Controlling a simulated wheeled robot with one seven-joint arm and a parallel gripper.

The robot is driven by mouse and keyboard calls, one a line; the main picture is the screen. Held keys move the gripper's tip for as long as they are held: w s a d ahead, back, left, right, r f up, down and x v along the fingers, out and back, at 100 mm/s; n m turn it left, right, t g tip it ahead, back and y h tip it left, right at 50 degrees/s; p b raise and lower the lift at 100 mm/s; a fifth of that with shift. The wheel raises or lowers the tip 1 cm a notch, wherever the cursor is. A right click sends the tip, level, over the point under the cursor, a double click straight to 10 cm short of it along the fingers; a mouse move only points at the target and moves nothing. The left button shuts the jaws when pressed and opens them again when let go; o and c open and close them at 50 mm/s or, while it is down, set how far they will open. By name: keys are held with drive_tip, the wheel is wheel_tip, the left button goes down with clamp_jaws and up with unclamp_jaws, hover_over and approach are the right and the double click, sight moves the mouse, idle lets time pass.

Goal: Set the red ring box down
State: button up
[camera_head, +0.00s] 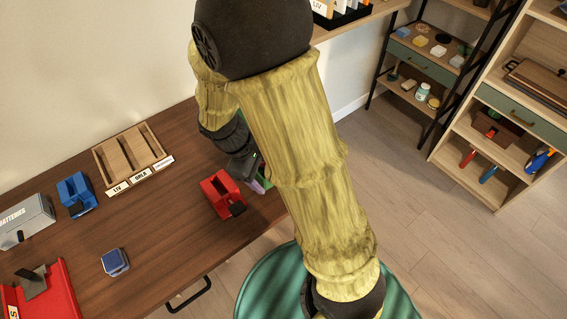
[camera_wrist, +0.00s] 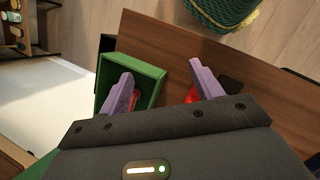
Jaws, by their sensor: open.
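My gripper (camera_head: 256,178) is low over the right part of the brown table, partly hidden by my arm in the head view. In the wrist view its two purple fingers (camera_wrist: 162,82) are spread apart, with nothing held between them. A small red piece (camera_wrist: 134,101), perhaps the red ring box, shows beside the left finger, within the outline of a green open box (camera_wrist: 150,121). Most of it is hidden by the finger. The green box also shows as a sliver in the head view (camera_head: 266,175). A larger red object with a black part (camera_head: 221,194) stands just left of my gripper.
A blue holder (camera_head: 76,194), a wooden labelled tray (camera_head: 155,140), a grey batteries box (camera_head: 27,222), a small blue box (camera_head: 115,262) and a red tray (camera_head: 62,290) stand on the table (camera_head: 165,225). A green round pouf (camera_head: 262,285) is beside it. Shelves stand at right.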

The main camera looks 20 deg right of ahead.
drive_tip(key=s+d+r+m+t+y, duration=0.3)
drive_tip(key=d+r+m+y, duration=0.1)
drive_tip(key=m, duration=0.5)
drive_tip(key=shift+s+r+m+t, duration=0.3)
drive_tip(key=shift+r+m+t, duration=0.1)
drive_tip(key=shift+r, duration=0.35)
drive_tip(key=shift+d, duration=0.1)
